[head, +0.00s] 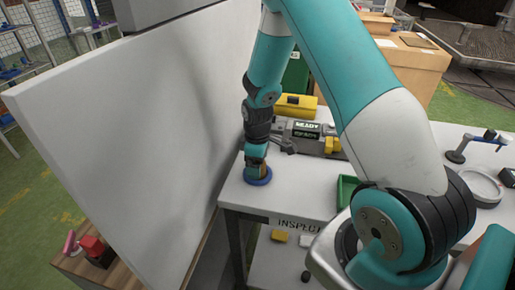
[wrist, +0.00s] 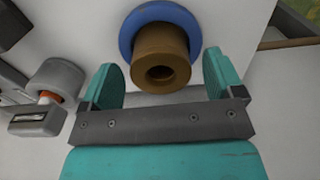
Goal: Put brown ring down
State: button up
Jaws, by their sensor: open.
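The brown ring (wrist: 160,52), a thick hollow cylinder with a dark bore, is at the top middle of the wrist view. It appears to sit on or in a wider blue ring (wrist: 128,33), which rests on the white table top. In the head view the blue ring (head: 258,180) is near the table's left corner, and only a sliver of the brown ring shows above it. My gripper (head: 257,158) is right over it, pointing down. In the wrist view its teal fingers stand apart on either side of the brown ring, with visible gaps.
A white panel (head: 130,120) stands close on the left of the gripper. A grey device reading READY (head: 305,132) and a yellow case (head: 296,105) are behind it. A green tray (head: 347,190) is to the right. The table front near the INSPECT label is clear.

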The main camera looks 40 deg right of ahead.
notch_tip(320, 180, up, 11)
jog(key=b, duration=0.2)
jog(key=s+a+r+y, duration=0.1)
jog(key=s+a+r, duration=0.25)
jog(key=a, duration=0.25)
jog(key=s+a+r+y, duration=0.1)
jog(key=s+a+r, duration=0.2)
jog(key=a+r, duration=0.3)
jog(key=s+a+r+y, duration=0.1)
jog(key=s+a+r, duration=0.1)
jog(key=s+a, duration=0.3)
jog(key=s+a+r+y, duration=0.1)
jog(key=s+a, duration=0.4)
jog(key=s, duration=0.5)
jog(key=shift+s+a+r+m, duration=0.25)
jog(key=shift+s+r+m, duration=0.05)
jog(key=shift+s+r, duration=0.15)
jog(key=shift+w+d, duration=0.1)
jog(key=shift+d, duration=0.05)
